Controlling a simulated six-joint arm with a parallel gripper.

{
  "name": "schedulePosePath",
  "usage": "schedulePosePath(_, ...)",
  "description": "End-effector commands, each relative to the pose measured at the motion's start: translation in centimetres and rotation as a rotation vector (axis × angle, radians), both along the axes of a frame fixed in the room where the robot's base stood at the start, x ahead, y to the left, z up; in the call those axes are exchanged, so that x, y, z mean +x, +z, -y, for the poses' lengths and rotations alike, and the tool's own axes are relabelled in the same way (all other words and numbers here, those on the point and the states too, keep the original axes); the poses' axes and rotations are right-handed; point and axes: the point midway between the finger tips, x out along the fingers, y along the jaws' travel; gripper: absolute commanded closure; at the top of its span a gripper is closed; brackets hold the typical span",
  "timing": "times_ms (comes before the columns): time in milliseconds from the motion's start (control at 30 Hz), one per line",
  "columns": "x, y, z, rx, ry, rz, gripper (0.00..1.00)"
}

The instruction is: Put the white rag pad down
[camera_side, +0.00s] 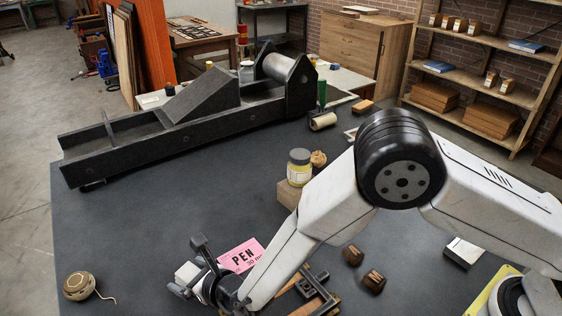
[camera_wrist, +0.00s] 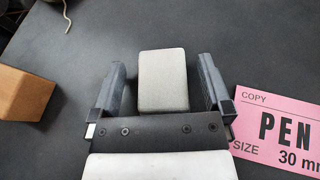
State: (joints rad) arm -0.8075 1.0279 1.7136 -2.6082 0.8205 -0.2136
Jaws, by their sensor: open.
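The white rag pad (camera_wrist: 163,80) is a pale, round-cornered block standing between my fingers in the wrist view, with a gap on each side. In the side view a white corner of the pad (camera_side: 187,271) shows at my gripper, low over the dark table. My gripper (camera_side: 188,266) is open around the pad; its two dark fingers also show in the wrist view (camera_wrist: 163,62). The pad appears to rest on the table; its underside is hidden.
A pink PEN card (camera_side: 241,256) lies close beside my gripper. A wooden block (camera_wrist: 22,95) is on the other side. A twine ball (camera_side: 80,286) sits at the left. The table's left middle is clear.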

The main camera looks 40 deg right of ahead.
Motion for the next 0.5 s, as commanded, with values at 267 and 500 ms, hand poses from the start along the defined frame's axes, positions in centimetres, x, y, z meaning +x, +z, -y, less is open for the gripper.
schedulePosePath(267,-0.5,0.5,0.2,0.0,0.0,0.0,0.0)
schedulePosePath(500,-2.4,1.4,0.9,0.0,0.001,0.0,0.0)
